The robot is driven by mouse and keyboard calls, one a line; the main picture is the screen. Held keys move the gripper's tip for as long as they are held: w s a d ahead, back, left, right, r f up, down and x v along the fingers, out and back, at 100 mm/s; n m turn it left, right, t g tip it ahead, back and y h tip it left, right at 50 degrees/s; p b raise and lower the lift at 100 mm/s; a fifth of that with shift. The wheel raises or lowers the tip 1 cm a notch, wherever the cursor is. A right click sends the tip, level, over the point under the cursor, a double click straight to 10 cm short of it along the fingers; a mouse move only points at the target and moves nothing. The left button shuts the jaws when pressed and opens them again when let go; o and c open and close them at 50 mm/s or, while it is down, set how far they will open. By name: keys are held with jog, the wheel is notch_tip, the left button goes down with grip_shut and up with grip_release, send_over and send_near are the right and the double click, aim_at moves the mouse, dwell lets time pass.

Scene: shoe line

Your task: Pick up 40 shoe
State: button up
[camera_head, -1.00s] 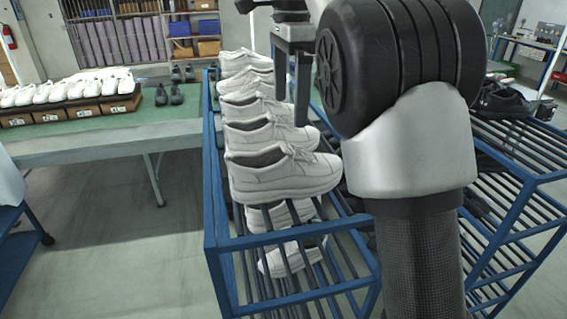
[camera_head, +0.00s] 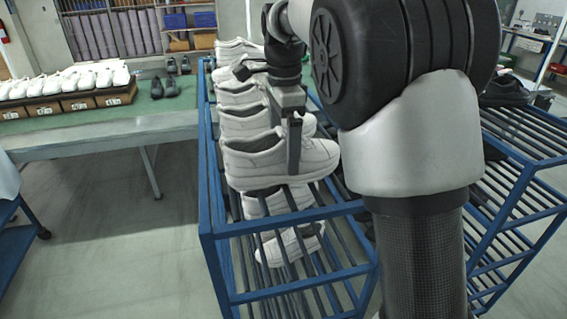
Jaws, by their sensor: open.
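White sneakers stand in a row on the top of the blue rack (camera_head: 206,215). The nearest white shoe (camera_head: 265,168) points its toe to the right, with several more behind it. Which of them is size 40 I cannot tell. My gripper (camera_head: 283,140) is open, pointing down over the near end of the row. One finger crosses in front of the nearest shoe's laces; the other is largely hidden. Whether the fingers touch a shoe is unclear.
More white shoes (camera_head: 262,203) lie on lower rack levels. A green table (camera_head: 120,115) at left holds white shoes on brown boxes (camera_head: 75,104) with small labels, and dark shoes (camera_head: 165,87). A second blue rack (camera_head: 535,165) stands at right. Floor between table and rack is clear.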

jog(key=shift+f, duration=1.35)
jog(key=c, duration=1.4)
jog(key=shift+r, duration=0.1)
